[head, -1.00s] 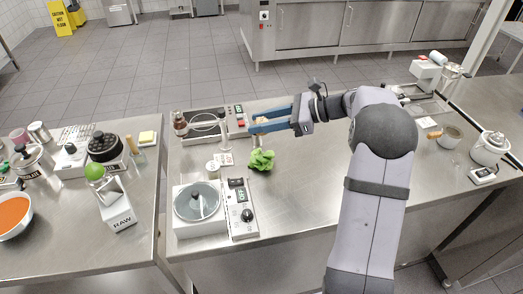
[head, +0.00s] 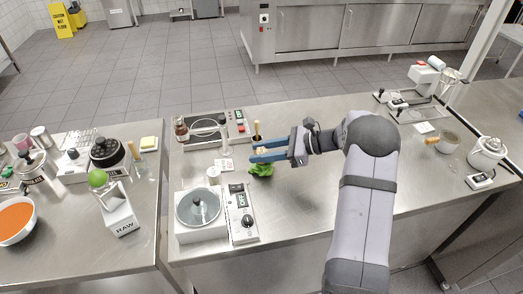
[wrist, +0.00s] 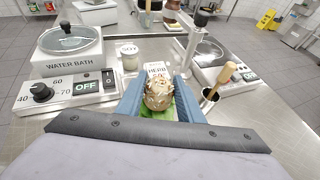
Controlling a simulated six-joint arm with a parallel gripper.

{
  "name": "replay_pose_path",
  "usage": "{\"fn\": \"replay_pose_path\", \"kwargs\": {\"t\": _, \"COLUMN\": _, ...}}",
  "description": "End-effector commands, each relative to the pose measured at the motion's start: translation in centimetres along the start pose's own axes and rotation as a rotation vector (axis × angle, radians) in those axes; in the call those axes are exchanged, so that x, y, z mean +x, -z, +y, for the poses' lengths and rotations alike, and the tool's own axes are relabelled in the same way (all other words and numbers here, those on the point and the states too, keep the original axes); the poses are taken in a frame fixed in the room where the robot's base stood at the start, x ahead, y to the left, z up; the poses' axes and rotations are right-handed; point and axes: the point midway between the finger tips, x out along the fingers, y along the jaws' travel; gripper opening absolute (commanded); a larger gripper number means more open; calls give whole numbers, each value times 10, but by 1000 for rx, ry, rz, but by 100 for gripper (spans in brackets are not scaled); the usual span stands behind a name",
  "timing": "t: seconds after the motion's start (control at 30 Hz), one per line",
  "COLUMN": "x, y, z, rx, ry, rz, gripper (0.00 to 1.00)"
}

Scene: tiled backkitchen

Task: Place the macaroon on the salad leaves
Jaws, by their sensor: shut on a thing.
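My gripper (head: 256,154) has long blue fingers and is shut on the macaroon, a golden-brown, lumpy ball that shows between the fingertips in the wrist view (wrist: 158,94). In the head view the macaroon is mostly hidden by the fingers. The green salad leaves (head: 262,170) lie on the steel counter just under the fingertips in the head view. In the wrist view the leaves (wrist: 181,109) show behind and below the macaroon, partly hidden by it and the fingers. I cannot tell whether the macaroon touches the leaves.
The water bath (head: 200,208) with its control box (head: 241,212) stands left of the leaves. A small jar (wrist: 130,57) and a label card (wrist: 158,70) are beyond.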

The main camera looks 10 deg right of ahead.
Motion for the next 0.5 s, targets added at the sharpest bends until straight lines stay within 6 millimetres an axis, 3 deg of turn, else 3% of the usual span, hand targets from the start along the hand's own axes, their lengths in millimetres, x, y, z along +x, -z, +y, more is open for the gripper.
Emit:
{"fn": "replay_pose_path", "kwargs": {"t": 0.4, "x": 2, "y": 5, "z": 0, "rx": -1, "ry": 1, "rz": 0, "gripper": 12}}
{"fn": "replay_pose_path", "kwargs": {"t": 0.43, "x": 2, "y": 4, "z": 0, "rx": -2, "ry": 1, "rz": 0, "gripper": 41}}
{"fn": "replay_pose_path", "kwargs": {"t": 0.5, "x": 2, "y": 3, "z": 0, "rx": -2, "ry": 1, "rz": 0, "gripper": 52}}
